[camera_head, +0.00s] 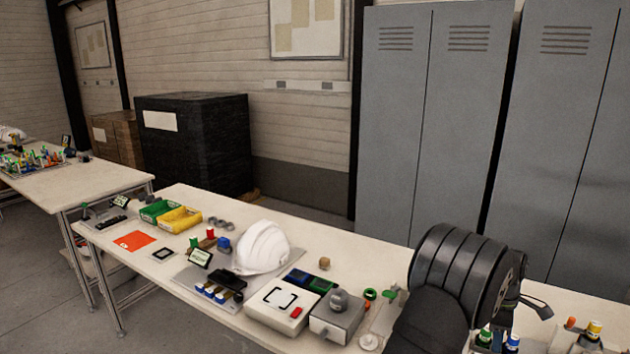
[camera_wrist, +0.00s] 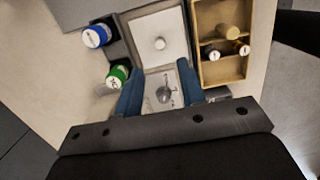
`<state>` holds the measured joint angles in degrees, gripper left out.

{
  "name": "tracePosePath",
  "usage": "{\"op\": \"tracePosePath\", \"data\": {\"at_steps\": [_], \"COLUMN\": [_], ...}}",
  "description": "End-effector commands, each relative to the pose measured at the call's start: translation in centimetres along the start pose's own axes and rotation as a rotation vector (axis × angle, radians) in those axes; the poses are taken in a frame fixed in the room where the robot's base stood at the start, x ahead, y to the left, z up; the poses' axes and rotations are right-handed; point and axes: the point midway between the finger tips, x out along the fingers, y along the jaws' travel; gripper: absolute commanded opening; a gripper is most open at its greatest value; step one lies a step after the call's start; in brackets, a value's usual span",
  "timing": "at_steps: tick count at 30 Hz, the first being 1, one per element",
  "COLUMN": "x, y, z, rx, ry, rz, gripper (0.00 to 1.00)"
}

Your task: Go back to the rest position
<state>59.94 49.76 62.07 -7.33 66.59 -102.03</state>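My gripper (camera_wrist: 160,82) shows in the wrist view as two blue fingers standing apart with nothing held between them. Through the gap I see a grey plate with a small round clear piece (camera_wrist: 164,94) on it. Whether the fingers touch anything there I cannot tell. In the head view my dark arm stands at the right over the table (camera_head: 365,240), and my gripper's fingers cannot be made out. A white helmet shell (camera_head: 262,248) sits on a grey mat at the middle of the table, apart from my arm.
Green (camera_head: 158,210) and yellow (camera_head: 180,220) bins stand left. Lockers (camera_head: 430,120) rise behind.

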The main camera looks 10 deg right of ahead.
Motion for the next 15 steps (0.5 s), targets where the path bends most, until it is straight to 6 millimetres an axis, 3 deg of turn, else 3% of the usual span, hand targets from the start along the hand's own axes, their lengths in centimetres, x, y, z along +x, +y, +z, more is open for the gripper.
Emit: {"op": "tracePosePath", "data": {"at_steps": [5, 15], "x": [-3.8, 3.8], "y": [0.1, -0.1], "z": [0.0, -0.1], "rx": [0.000, -0.001], "ry": [-0.001, 0.002], "rz": [0.004, -0.004], "gripper": [0.36, 0.36]}}
